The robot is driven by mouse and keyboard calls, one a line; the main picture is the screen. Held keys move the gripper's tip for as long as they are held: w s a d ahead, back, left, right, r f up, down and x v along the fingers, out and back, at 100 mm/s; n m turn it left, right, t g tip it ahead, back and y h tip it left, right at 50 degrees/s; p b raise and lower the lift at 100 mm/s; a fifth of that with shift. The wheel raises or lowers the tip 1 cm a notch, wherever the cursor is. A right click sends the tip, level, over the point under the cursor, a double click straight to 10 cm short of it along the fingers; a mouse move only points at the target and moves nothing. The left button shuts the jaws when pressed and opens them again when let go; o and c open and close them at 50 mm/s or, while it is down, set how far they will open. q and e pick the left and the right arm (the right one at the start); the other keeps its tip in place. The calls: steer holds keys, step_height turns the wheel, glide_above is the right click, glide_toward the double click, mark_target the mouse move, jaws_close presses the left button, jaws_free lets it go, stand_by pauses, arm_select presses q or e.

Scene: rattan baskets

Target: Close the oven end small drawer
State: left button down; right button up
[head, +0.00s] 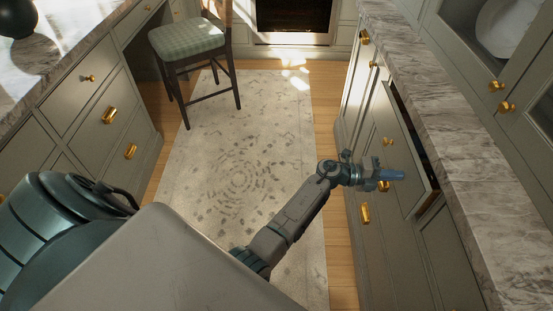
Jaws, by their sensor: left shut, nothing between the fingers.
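A drawer (408,165) in the right-hand cabinet run stands partly open, its grey-green front out from the cabinet. A dark gap shows between its front and the marble counter. A brass knob (388,141) sits on its front. My left gripper (398,175) is shut and empty, in front of the drawer's lower part in the picture, close to another brass knob (383,186). I cannot tell whether it touches the front. The oven (293,15) is at the far end of the aisle. My right gripper is not in view.
A marble counter (440,110) overhangs the right cabinets. Brass handles (365,213) stick out below. A stool (190,45) with a checked seat stands at the upper left. A patterned rug (235,150) covers the clear aisle. Cabinets with drawers (105,110) line the left.

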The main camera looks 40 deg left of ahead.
mark_target(409, 174)
arm_select(q)
steer(key=x, duration=0.4)
steer(key=shift+w+d+b, duration=0.15)
steer(key=shift+b, duration=0.15)
steer(key=shift+r, duration=0.2)
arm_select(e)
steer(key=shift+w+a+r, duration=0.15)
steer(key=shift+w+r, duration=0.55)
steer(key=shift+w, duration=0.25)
arm_select(q)
steer(key=shift+d+r, duration=0.1)
